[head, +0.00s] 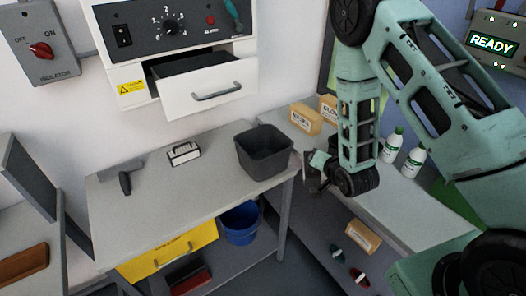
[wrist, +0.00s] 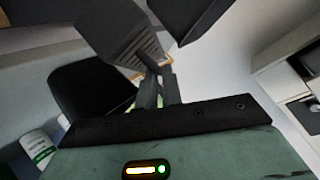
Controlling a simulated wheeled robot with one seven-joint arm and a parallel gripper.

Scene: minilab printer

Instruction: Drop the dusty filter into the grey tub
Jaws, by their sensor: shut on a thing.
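The grey tub (head: 263,152) is an open, dark square bin standing upright at the right end of the grey bench. My gripper (head: 314,178) is just right of the tub, beyond the bench's right edge and apart from the tub. In the wrist view my dark fingers (wrist: 166,48) are shut on a thin thing with a pale and orange edge (wrist: 157,65), which I take to be the dusty filter. Most of it is hidden by the fingers. A dark rounded shape at left in the wrist view may be the tub.
A labelled black-and-white block (head: 184,153) and a dark handheld tool (head: 125,183) lie on the bench (head: 150,205). An open drawer (head: 210,88) juts out above. White bottles (head: 413,162) and yellow boxes (head: 305,119) stand on the right-hand counter. A blue bucket (head: 240,223) sits below.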

